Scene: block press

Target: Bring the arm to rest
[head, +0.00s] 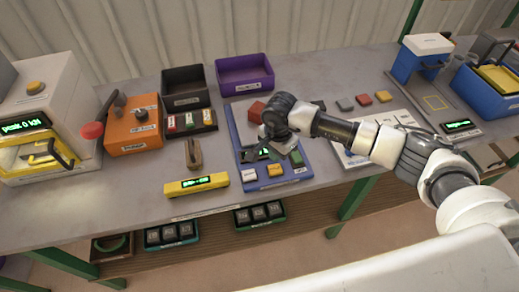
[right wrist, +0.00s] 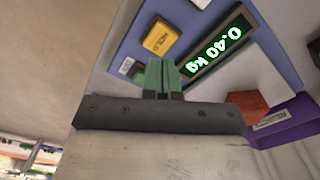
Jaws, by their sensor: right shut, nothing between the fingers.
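My right arm reaches in from the right in the head view. Its gripper (head: 272,148) is over the blue board (head: 240,127) and hides part of it. In the right wrist view the green fingers of my right gripper (right wrist: 162,76) are together with nothing between them. I cannot tell how far the fingertips are above the board. My left gripper is not in view.
A press (head: 38,100) stands at the far left, beside an orange box (head: 133,135). A purple bin (head: 244,73) and a dark bin (head: 186,84) are at the back. A yellow gauge (head: 196,185) lies near the front edge. A blue crate (head: 480,96) is at the right.

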